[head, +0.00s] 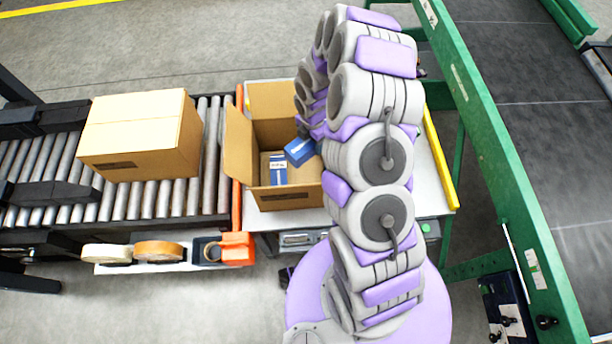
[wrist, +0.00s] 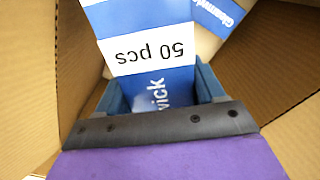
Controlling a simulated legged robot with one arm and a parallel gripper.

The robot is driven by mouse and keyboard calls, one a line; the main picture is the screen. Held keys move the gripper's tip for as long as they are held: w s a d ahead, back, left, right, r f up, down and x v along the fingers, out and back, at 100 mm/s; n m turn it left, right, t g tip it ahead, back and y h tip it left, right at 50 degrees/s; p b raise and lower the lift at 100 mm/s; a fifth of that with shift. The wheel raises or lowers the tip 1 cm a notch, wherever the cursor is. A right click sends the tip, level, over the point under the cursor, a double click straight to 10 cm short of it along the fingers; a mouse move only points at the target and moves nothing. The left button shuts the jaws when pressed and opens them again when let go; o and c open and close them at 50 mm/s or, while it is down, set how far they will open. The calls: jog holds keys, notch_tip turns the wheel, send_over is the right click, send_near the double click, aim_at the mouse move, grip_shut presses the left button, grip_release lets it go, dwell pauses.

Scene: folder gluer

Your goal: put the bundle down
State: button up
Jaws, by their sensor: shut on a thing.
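An open cardboard box (head: 290,201) stands on the white table with its flaps spread. Inside it, a blue and white bundle (head: 278,168) lies at the left. A second blue bundle (head: 300,151) is beside it on the right, at an angle, under my arm. In the wrist view my gripper (wrist: 158,88) is shut on this blue bundle (wrist: 145,30), which has a white band reading "50 pcs". My gripper is inside the box, between its cardboard walls. Another bundle (wrist: 217,14) shows beyond the held one. Whether the held bundle touches the box floor cannot be told.
A closed carton (head: 140,140) sits on the roller conveyor (head: 205,205) at the left. Tape rolls (head: 158,251) and an orange dispenser (head: 237,248) lie on a shelf in front. A green-framed belt (head: 500,150) runs along the right.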

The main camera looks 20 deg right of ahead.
jog(key=f+n, duration=0.1)
jog(key=n, duration=0.1)
jog(key=s+a+f+n, duration=0.1)
jog(key=f+n, duration=0.1)
jog(key=n, duration=0.1)
jog(key=s+f+n, duration=0.1)
jog(key=n, duration=0.2)
jog(key=shift+a+f, duration=0.35)
jog(key=shift+a, duration=0.05)
jog(key=f+n, duration=0.1)
jog(key=n, duration=0.1)
jog(key=b, duration=0.1)
send_over(306, 177)
jog(key=shift+n, duration=0.3)
notch_tip(306, 177, down, 7)
jog(key=shift+r, duration=0.2)
jog(key=shift+d+f+b, duration=0.1)
jog(key=shift+f+b, duration=0.45)
jog(key=shift+f, duration=1.3)
jog(key=shift+f, duration=0.1)
jog(key=o, duration=1.3)
